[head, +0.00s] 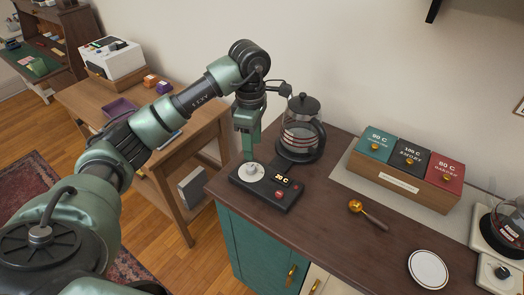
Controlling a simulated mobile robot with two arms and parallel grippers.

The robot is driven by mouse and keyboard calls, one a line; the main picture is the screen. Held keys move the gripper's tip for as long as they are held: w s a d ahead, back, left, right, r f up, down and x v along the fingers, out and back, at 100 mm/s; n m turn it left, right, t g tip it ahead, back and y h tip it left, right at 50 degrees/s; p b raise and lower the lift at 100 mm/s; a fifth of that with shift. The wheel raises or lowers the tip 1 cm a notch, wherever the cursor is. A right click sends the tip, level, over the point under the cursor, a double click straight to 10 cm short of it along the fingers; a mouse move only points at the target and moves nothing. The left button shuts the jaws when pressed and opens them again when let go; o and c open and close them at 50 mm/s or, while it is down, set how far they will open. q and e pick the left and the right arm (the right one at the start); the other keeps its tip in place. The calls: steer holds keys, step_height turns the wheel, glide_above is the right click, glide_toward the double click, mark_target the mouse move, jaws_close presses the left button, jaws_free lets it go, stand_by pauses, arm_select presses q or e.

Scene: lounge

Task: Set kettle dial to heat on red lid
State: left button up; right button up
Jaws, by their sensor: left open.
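The kettle (302,132) is a glass jug with a dark lid and handle, standing at the back left of the dark wooden counter. In front of it is its black control base (284,196) with a light round dial (254,172), a small display and a red button. The display seems to read 20 C. The red lid (441,176) is the rightmost of three lids on a wooden box and seems to read 80 C. My left gripper (248,154) is open, pointing down just above the dial; whether it touches is unclear. My right gripper is out of view.
The teal lid (375,144) and black lid (409,156) sit beside the red one. A golden scoop (357,208) and a white plate (428,269) lie on the counter. A scale with a glass pot (510,222) stands at the right edge.

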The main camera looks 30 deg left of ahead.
mark_target(251, 166)
arm_select(q)
steer(key=shift+s+a+f, duration=0.15)
steer(key=shift+s+f, duration=0.05)
steer(key=shift+s, duration=0.1)
steer(key=f, duration=0.1)
steer(key=s+f+p, duration=0.1)
steer(key=f, duration=0.1)
steer(key=shift+s+f, duration=0.2)
steer(key=shift+w+f, duration=0.15)
steer(key=shift+f, duration=0.45)
steer(key=shift+w+f, duration=0.15)
steer(key=shift+f, duration=0.45)
steer(key=shift+f+p, duration=0.3)
steer(key=shift+f, duration=0.1)
jaws_close()
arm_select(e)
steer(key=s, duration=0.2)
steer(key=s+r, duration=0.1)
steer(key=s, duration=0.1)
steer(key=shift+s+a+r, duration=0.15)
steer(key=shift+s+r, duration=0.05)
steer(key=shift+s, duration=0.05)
